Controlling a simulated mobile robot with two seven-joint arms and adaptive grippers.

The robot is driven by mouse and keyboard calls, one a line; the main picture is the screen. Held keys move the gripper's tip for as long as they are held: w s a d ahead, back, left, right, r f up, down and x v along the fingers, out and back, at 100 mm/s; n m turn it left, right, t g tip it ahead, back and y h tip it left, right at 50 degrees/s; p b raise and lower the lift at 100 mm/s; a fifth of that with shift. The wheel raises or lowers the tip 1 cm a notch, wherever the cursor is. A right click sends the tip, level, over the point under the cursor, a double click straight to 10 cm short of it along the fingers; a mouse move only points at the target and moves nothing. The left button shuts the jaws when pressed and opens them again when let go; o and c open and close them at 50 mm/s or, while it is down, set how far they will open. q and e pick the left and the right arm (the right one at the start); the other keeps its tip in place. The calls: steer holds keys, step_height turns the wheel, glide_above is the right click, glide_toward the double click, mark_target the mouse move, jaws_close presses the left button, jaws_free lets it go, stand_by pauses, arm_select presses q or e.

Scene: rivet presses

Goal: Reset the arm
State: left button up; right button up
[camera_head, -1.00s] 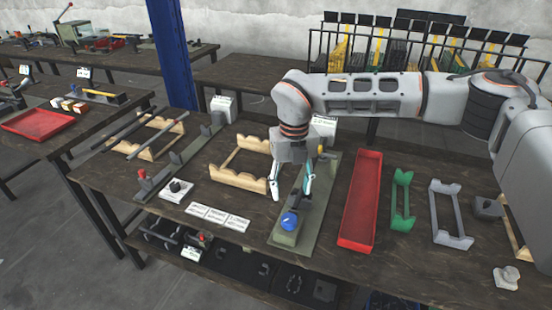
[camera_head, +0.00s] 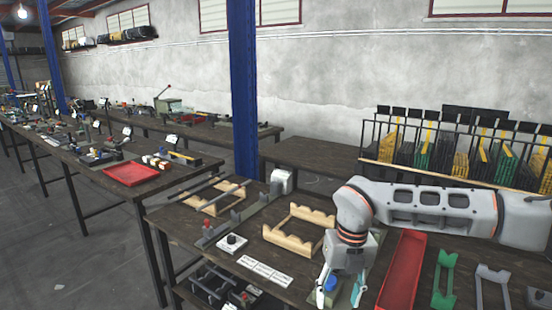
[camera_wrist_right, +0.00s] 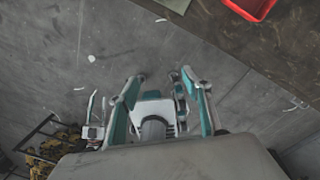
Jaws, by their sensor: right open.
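My right gripper (camera_head: 339,293) hangs low in the head view, pointing down. Its two fingers are spread and nothing is between them in the right wrist view (camera_wrist_right: 163,92). In the head view it overlaps the blue knob (camera_head: 331,283) on the green plate; I cannot tell its exact height there. The wrist view shows mostly grey floor beneath the fingers, with the table edge to the upper right. My left gripper is not in view.
A red tray (camera_head: 403,272) lies right of the gripper, then a green bracket (camera_head: 444,283) and a grey bracket (camera_head: 491,290). A wooden cradle (camera_head: 298,232) and white label cards (camera_head: 265,270) lie to the left. A blue post (camera_head: 243,95) stands behind.

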steer(key=s+a+f+n+g+y, duration=0.15)
steer(key=s+a+y, duration=0.25)
steer(key=s+a, duration=0.5)
steer(key=s+a+f+n+g+y, duration=0.1)
steer(key=s+a+g+y, duration=0.35)
steer(key=a, duration=0.85)
steer(key=s+a+r+m+t+y, duration=0.2)
steer(key=a+r+m+t+y, duration=0.2)
steer(key=a+r+m+y, duration=0.45)
steer(key=w+d+m+t+y, duration=0.1)
steer(key=w+d+m+t, duration=0.75)
steer(key=m+t, duration=0.4)
steer(key=w+d+f+m+t+h, duration=0.1)
steer(key=d+f+m+t+h, duration=0.6)
steer(key=d+f, duration=0.4)
steer(key=s+d+f+m+g+h, duration=0.3)
steer(key=s+d+f, duration=0.4)
steer(key=f, duration=0.4)
steer(key=s+d+f+m+g+h, duration=0.3)
steer(key=s+d+f+h, duration=0.3)
steer(key=d+f, duration=0.3)
step_height(320, 180, down, 2)
steer(key=shift+s+d+f+m, duration=0.15)
steer(key=shift+s+d+m, duration=0.1)
steer(key=shift+s+m, duration=0.15)
